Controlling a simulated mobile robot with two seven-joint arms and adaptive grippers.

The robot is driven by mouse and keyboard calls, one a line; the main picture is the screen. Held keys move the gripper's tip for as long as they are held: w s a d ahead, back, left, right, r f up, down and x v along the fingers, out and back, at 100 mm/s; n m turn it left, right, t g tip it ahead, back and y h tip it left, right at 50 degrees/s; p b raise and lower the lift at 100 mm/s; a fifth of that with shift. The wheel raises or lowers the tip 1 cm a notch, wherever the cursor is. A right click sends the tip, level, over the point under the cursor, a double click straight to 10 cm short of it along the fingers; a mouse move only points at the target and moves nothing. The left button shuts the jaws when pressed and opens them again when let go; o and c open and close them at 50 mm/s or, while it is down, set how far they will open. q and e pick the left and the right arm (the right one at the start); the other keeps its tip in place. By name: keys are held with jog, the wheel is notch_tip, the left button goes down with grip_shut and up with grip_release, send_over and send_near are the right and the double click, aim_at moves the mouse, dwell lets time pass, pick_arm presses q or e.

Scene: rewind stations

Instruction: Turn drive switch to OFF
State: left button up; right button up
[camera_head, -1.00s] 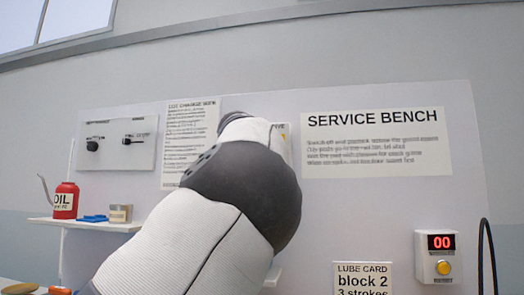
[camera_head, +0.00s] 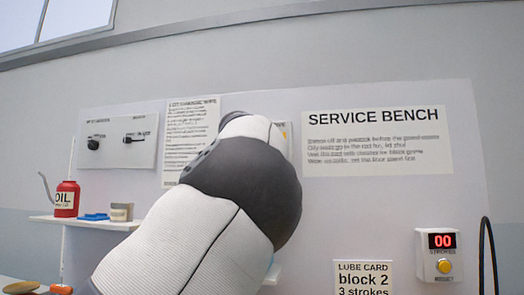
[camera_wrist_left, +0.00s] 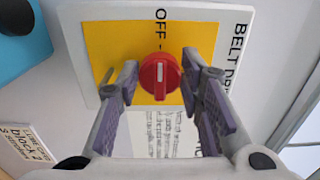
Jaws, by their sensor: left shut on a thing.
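The drive switch is a red round knob (camera_wrist_left: 159,77) on a yellow plate (camera_wrist_left: 105,45) with a white surround, seen in the left wrist view. "OFF" with a dash is printed above the knob there, and part of "BELT DR…" shows at the right. The white line on the knob lines up with the OFF dash. My left gripper (camera_wrist_left: 160,84) is shut on the knob, one finger on each side. In the head view my left arm hides the switch and gripper; only a yellow sliver shows beside it. My right gripper is in neither view.
In the head view, a shelf (camera_head: 80,224) at left holds a red oil can (camera_head: 66,199), a blue item (camera_head: 94,217) and a small tin (camera_head: 121,212). A panel with two black knobs (camera_head: 118,155) hangs above. A counter box (camera_head: 438,255) reading 00 is at right, beside a black cable (camera_head: 487,250).

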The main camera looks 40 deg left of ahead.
pick_arm(q)
jog(key=shift+d+r, duration=0.15)
jog(key=o, duration=0.9)
jog(key=shift+w, duration=0.1)
jog(key=shift+o, duration=1.3)
jog(key=shift+w, duration=0.2)
jog(key=shift+f, duration=0.2)
jog(key=shift+s, duration=0.1)
jog(key=v, duration=0.8)
jog(key=shift+r, duration=0.25)
